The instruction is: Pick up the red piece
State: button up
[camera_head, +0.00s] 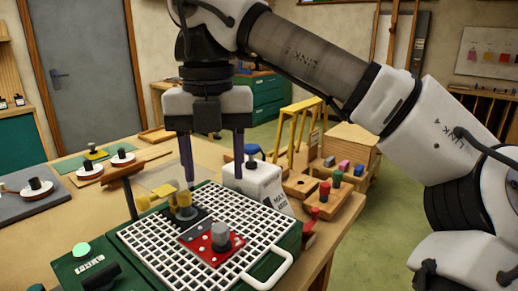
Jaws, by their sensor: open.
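The red piece (207,250) lies flat on a white grid (152,241), with light dots on its face and a grey cylindrical knob (221,235) standing on it. A dark piece (186,221) with a yellow knob lies against or close to its far left side. My gripper (214,176) points down with its two dark fingers wide apart. It is open and empty, above and behind the red piece in the picture. The left fingertip ends behind the yellow parts, so its exact height is hard to tell.
A green box (75,268) carries the grid, with a white handle (280,272) at front right. A white labelled container (258,182) stands close behind the grid. A wooden holder with coloured pegs (335,200) is to the right. Round white knobbed pieces (90,172) lie at left.

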aim_at(212, 242)
jog(key=k+l, duration=0.1)
jog(key=k, duration=0.35)
jog(key=k+l, duration=0.15)
jog(key=k, duration=0.3)
